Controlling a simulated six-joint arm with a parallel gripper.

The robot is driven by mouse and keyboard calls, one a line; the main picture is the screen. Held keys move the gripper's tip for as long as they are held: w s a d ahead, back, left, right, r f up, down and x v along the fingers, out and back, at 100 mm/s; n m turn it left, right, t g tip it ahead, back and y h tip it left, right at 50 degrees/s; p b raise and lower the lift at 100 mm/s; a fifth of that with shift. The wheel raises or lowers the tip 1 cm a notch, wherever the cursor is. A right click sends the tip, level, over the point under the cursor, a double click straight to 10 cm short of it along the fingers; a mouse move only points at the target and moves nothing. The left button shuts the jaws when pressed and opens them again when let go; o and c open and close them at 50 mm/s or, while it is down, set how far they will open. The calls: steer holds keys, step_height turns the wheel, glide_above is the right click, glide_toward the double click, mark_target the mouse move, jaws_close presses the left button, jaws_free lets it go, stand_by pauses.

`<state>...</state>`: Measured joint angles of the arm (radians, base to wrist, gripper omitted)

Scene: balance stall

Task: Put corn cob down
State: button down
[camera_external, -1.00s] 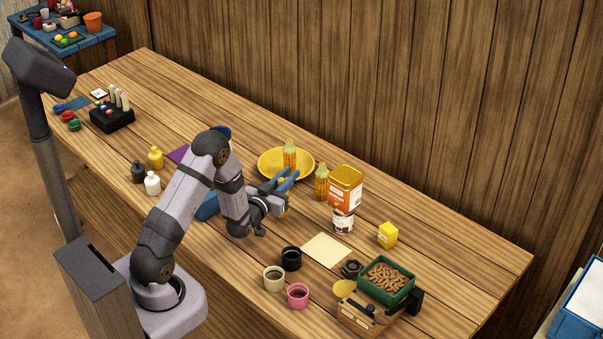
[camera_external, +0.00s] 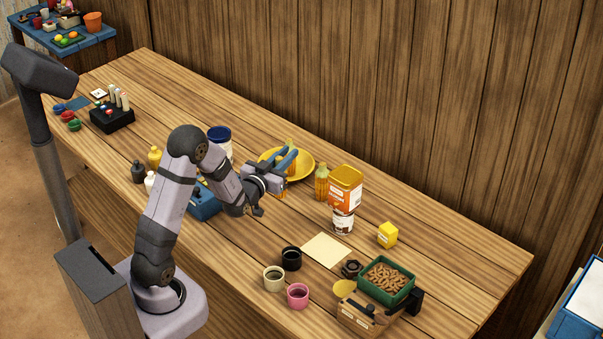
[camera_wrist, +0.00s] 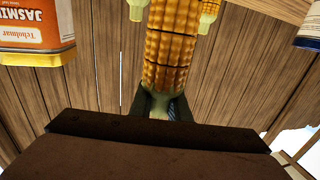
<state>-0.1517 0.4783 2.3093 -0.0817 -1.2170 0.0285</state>
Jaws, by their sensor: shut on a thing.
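My gripper (camera_external: 286,161) is shut on a yellow corn cob (camera_wrist: 165,70), which stands between the fingers in the wrist view. In the outside view my gripper is over the yellow plate (camera_external: 306,166) and hides much of the cob there; I cannot tell whether the held cob touches the plate. Another corn cob (camera_external: 322,184) stands upright on the table, right of the plate. In the wrist view, parts of other cobs (camera_wrist: 207,18) show behind the held one.
A blue-and-white can (camera_external: 219,142) is left of the plate.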

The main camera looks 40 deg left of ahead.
steer(key=w+a+f+n+y+b, duration=0.25)
steer(key=a+f+b, duration=0.25)
steer(key=a+b, duration=0.3)
steer(key=w+a+r+b, duration=0.1)
steer(key=w+a+r, duration=0.25)
steer(key=r, duration=0.25)
steer(key=w+a+r+g, duration=0.1)
steer(key=w+a+r, duration=0.25)
steer(key=r, duration=0.25)
steer(key=w+a+r+b, duration=0.1)
steer(key=w+a+r, duration=0.2)
steer(key=w+r, duration=0.25)
step_height(320, 180, down, 18)
steer(key=shift+w+a+r+m+p, duration=0.15)
steer(key=shift+m+p, duration=0.2)
steer(key=shift+p, duration=0.05)
steer(key=shift+f, duration=2.05)
